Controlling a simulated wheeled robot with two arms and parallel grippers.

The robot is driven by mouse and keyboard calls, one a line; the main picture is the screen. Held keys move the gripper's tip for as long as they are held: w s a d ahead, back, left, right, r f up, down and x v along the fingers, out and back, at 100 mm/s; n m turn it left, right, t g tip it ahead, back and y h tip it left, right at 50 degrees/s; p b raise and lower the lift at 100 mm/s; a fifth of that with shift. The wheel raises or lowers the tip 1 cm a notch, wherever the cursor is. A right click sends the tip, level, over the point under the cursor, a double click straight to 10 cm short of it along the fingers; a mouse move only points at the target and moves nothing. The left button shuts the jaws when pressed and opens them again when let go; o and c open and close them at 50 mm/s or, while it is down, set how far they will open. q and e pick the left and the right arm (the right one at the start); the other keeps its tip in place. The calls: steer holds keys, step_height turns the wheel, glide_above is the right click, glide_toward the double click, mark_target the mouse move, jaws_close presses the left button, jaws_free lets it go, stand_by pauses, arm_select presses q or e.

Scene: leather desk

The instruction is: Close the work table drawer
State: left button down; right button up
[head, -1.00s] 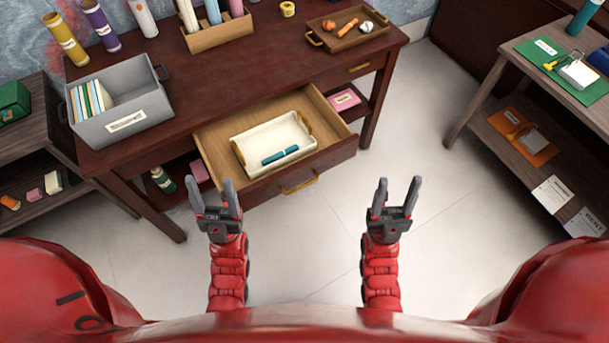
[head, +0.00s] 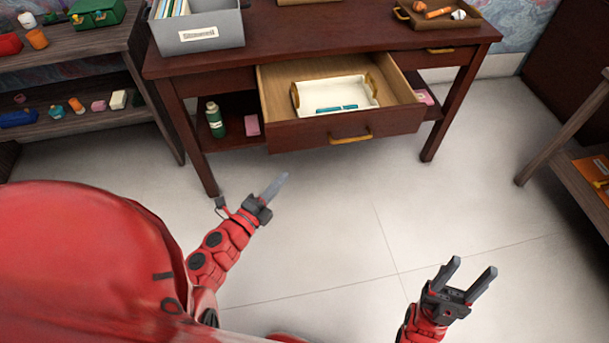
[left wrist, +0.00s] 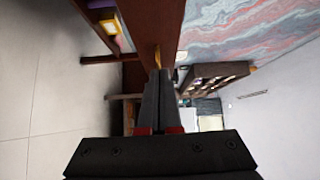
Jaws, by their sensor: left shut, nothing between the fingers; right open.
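The work table (head: 330,42) is dark reddish-brown wood, and its middle drawer (head: 385,125) is pulled out toward me. The drawer has a brass handle (head: 350,136) on its front. Inside it is a white tray (head: 345,94) with brass handles and a teal cylinder (head: 337,107). My left gripper (head: 273,187) is shut and empty, in front of and below the drawer's left part, apart from it in the head view. The left wrist view shows its closed fingers (left wrist: 158,100) with dark wood beyond. My right gripper (head: 468,275) is open and empty over the floor at the lower right.
A grey bin (head: 200,30) and a brown tray (head: 440,20) stand on the table. A green bottle (head: 215,120) stands on its lower shelf. Side shelves stand left (head: 75,60) and right (head: 575,130). The floor (head: 360,210) before the drawer is clear.

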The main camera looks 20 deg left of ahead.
arm_select(q)
glide_toward(305, 137)
steer(key=w+d, duration=0.2)
steer(key=w, duration=0.2)
steer(key=shift+w+a+r+p, duration=0.15)
steer(key=shift+w+p, duration=0.1)
steer(key=shift+w, duration=0.15)
steer(key=shift+w+a+r+p, duration=0.1)
steer(key=shift+w+p, duration=0.1)
steer(key=shift+w, duration=0.25)
steer(key=shift+w, duration=0.1)
